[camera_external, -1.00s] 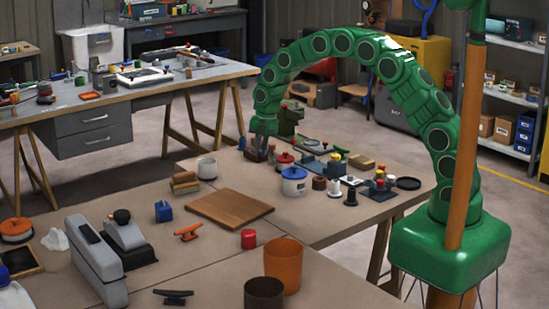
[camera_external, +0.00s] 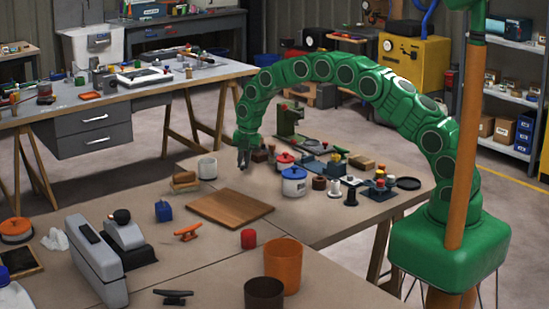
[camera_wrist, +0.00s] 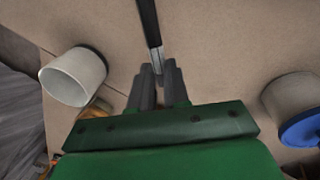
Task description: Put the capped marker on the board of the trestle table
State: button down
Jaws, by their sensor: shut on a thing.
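My gripper (camera_external: 243,164) is low over the trestle table, behind the wooden board and to the right of the white cup. In the wrist view its fingers (camera_wrist: 158,76) are shut on a slim black and grey stick, which looks like the capped marker (camera_wrist: 149,22). The marker points away from the fingers to the top edge of that view. I cannot make it out in the external view. The flat brown wooden board (camera_external: 230,208) lies on the trestle table (camera_external: 320,231), and its top is bare.
A white cup (camera_external: 207,168) stands left of my gripper, also in the wrist view (camera_wrist: 72,77). A white pot with a blue lid (camera_external: 294,185) is to the right. Wooden blocks (camera_external: 184,182) and a blue block (camera_external: 164,211) lie left of the board; a red cylinder (camera_external: 248,239) stands in front.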

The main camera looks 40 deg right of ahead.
jog(key=shift+w+a+f, duration=0.1)
jog(key=shift+w+f, duration=0.2)
jog(key=shift+f, duration=1.6)
jog(key=c, duration=1.1)
grip_release()
jog(key=shift+f, duration=0.1)
